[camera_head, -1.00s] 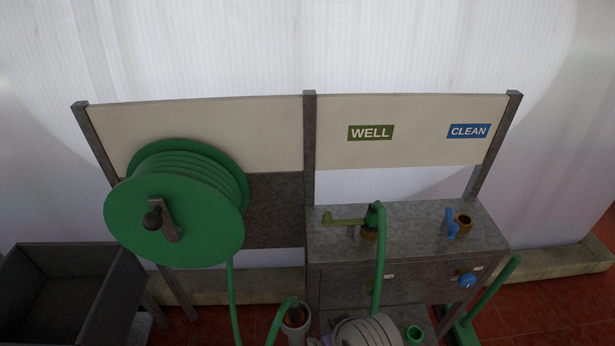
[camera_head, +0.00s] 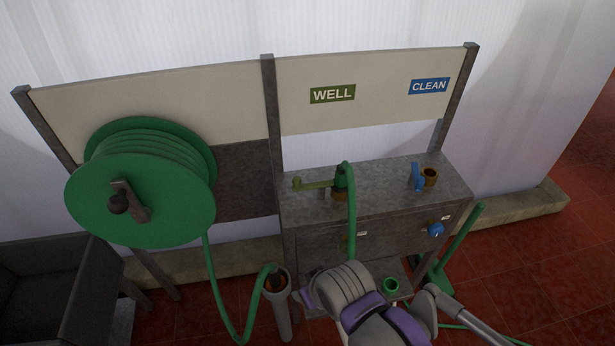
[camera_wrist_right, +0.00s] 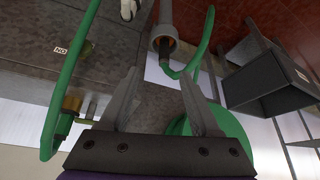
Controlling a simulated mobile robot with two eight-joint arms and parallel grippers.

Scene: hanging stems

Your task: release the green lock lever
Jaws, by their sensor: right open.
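The green lock lever (camera_head: 312,184) sticks out to the left from the green hose coupling (camera_head: 342,178), on the brass outlet below the WELL sign (camera_head: 332,94). In the right wrist view, the coupling (camera_wrist_right: 64,125) and an olive-green lever-like part (camera_wrist_right: 88,106) are at the left, outside the jaws. My right gripper (camera_wrist_right: 161,96) is open with nothing between its fingers. In the head view my right arm is at the bottom centre, below and in front of the bench; its fingertips are hidden there. My left gripper is not in view.
A green hose (camera_head: 352,215) hangs from the coupling in front of the bench (camera_head: 380,190). A blue lever (camera_head: 417,177) is on the CLEAN outlet. A hose reel (camera_head: 140,190) is at left. A pipe-like holder (camera_head: 281,300) with a hose end stands before the bench.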

